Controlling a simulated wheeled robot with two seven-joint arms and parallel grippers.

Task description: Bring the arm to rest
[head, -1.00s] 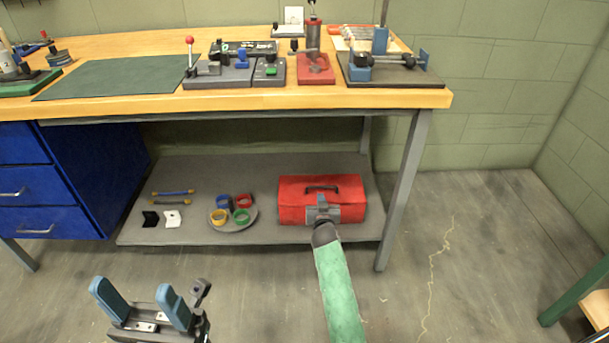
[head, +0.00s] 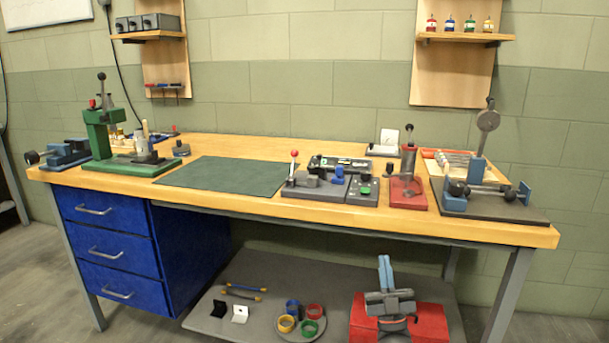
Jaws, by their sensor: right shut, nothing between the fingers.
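My right gripper (head: 385,262) shows at the lower right of the head view. Its blue-grey fingers point up and are closed together with nothing between them. It appears in front of the red toolbox (head: 432,320) on the lower shelf and hides the toolbox's middle and handle. I cannot tell from this view how far the gripper is from the toolbox. The rest of my right arm is below the picture. My left gripper is out of view.
The wooden workbench (head: 230,147) spans the view, with a green mat (head: 235,176), fixtures and a green press (head: 103,130) on top. Blue drawers (head: 108,250) stand below left. The lower shelf (head: 262,270) holds a plate (head: 300,335) of coloured rings and small parts.

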